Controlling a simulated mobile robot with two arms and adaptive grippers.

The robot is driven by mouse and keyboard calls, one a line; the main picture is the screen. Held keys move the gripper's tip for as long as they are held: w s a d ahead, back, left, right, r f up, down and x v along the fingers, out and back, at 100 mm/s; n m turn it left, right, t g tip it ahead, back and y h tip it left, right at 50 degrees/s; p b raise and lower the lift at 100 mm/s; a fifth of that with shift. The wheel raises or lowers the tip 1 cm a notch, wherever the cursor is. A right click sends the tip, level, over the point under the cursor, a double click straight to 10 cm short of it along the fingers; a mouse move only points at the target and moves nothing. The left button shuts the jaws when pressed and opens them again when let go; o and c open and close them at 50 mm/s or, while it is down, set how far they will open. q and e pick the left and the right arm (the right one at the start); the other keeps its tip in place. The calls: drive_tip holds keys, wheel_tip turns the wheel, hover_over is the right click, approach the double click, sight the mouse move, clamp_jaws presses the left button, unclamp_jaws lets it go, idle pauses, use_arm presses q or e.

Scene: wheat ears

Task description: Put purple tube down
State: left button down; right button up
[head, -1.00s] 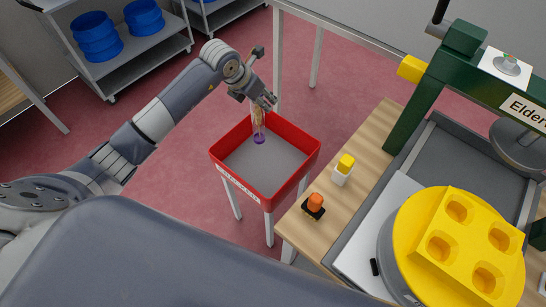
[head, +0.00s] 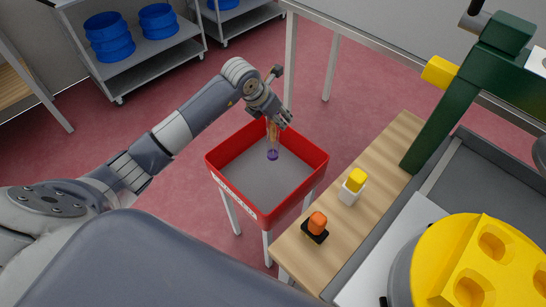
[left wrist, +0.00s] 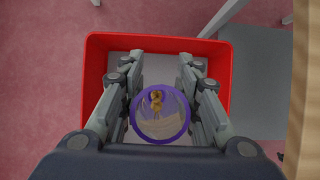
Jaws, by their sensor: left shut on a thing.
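The purple tube (head: 272,154) is a clear tube with a purple end and tan wheat-like contents. My left gripper (head: 275,121) is shut on it and holds it upright, purple end down, over the red bin (head: 232,192). In the left wrist view the tube's purple rim (left wrist: 160,140) shows between the two fingers of my left gripper (left wrist: 160,105), with the red bin (left wrist: 97,70) around and below. The bin's grey floor looks empty. I cannot tell whether the tube touches the floor. My right gripper is not in view.
A wooden bench (head: 372,200) at the right holds a white block with a yellow top (head: 353,185) and an orange button on a black base (head: 316,224). Right of them stand a green machine (head: 450,105) and a yellow holder (head: 465,262). Shelves with blue containers (head: 110,40) stand behind.

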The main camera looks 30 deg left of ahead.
use_arm(q)
wheel_tip(320, 180, down, 9)
drive_tip(key=b, duration=0.5)
drive_tip(key=shift+r, duration=0.15)
drive_tip(key=shift+b, duration=0.3)
drive_tip(key=c, duration=1.2)
unclamp_jaws()
